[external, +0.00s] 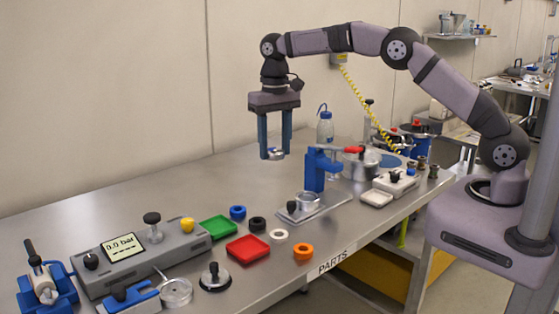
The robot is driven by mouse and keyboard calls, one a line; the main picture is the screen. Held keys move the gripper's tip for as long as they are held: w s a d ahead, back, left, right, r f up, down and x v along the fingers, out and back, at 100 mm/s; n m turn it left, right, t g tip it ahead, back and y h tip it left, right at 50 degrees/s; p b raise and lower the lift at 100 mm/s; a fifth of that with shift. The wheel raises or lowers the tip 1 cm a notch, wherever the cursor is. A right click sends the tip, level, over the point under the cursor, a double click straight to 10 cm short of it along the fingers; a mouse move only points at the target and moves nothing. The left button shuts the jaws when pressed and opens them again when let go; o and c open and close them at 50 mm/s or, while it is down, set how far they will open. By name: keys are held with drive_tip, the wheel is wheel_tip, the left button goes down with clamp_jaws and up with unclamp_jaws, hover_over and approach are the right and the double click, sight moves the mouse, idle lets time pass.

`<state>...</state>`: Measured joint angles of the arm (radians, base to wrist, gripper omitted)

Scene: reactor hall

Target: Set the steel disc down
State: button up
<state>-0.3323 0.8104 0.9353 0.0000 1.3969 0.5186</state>
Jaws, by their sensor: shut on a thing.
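My gripper (274,152) points straight down, and its two blue fingers are shut on the small steel disc (275,155). The disc is held between the fingertips, above the steel table (200,185). The fingers hide part of it. Below and to the right stands a blue clamp press (314,172) with a red handle. A round metal cup (307,202) sits on its flat base plate.
Green (218,227) and red (248,248) trays lie near the front, with blue, black, white and orange rings around them. A grey pressure gauge box (140,255) stands at the left. A bottle (325,128) stands behind the press. The table's back left is clear.

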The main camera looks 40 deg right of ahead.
approach(261, 206)
drive_tip(key=shift+f+p, duration=1.55)
drive_tip(key=shift+f, duration=1.45)
drive_tip(key=shift+f, duration=0.2)
drive_tip(key=o, duration=1)
drive_tip(key=shift+o, duration=0.2)
drive_tip(key=shift+r, duration=0.1)
drive_tip(key=shift+o, duration=0.2)
wheel_tip(261, 206, up, 12)
drive_tip(key=b, duration=0.3)
